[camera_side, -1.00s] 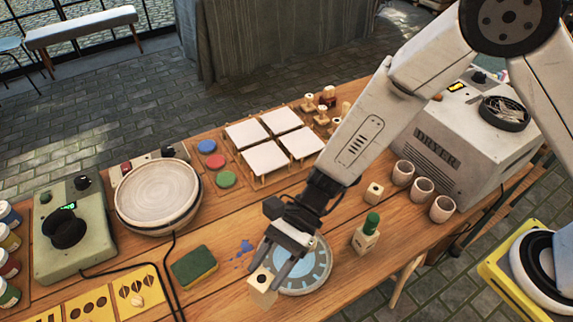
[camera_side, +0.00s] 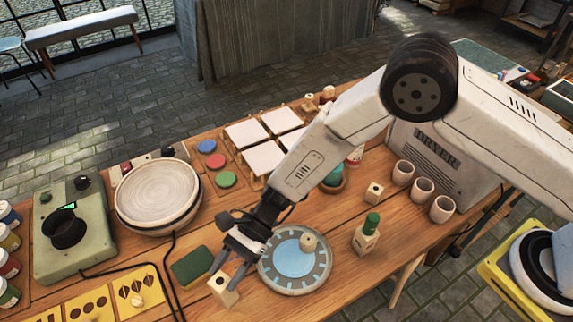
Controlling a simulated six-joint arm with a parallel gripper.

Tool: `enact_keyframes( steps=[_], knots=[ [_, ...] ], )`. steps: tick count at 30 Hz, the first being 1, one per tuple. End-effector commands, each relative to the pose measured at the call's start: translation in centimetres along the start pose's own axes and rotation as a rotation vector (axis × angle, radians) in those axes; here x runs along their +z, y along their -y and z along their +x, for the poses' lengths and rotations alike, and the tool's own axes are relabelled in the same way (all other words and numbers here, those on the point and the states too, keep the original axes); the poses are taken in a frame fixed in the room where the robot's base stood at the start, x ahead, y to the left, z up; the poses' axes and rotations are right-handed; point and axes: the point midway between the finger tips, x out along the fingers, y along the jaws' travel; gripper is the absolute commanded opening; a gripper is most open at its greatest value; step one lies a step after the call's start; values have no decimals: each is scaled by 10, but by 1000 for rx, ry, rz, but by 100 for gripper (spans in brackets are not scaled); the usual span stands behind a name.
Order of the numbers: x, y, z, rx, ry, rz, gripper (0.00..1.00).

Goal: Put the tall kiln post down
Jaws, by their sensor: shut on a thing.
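My gripper (camera_side: 228,272) is at the front of the table, pointing down, just left of the blue-patterned plate. The plate (camera_side: 268,277) has a pale blue centre and a ring of blue marks. A small round wooden knob (camera_side: 308,242) shows on it.
A green sponge (camera_side: 194,266) lies behind and left of the post. A yellow card (camera_side: 90,306) is at left.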

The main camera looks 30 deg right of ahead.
Motion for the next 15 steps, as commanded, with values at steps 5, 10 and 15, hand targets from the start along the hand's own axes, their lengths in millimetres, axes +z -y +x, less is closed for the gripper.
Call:
enact_keyframes(
  steps=[5,10,15],
  knots=[
    [0,1,0,0,1,-2,0],
    [-5,5,5,0,1,-2,0],
    [-20,5,12,1,0,0,0]
  ],
)
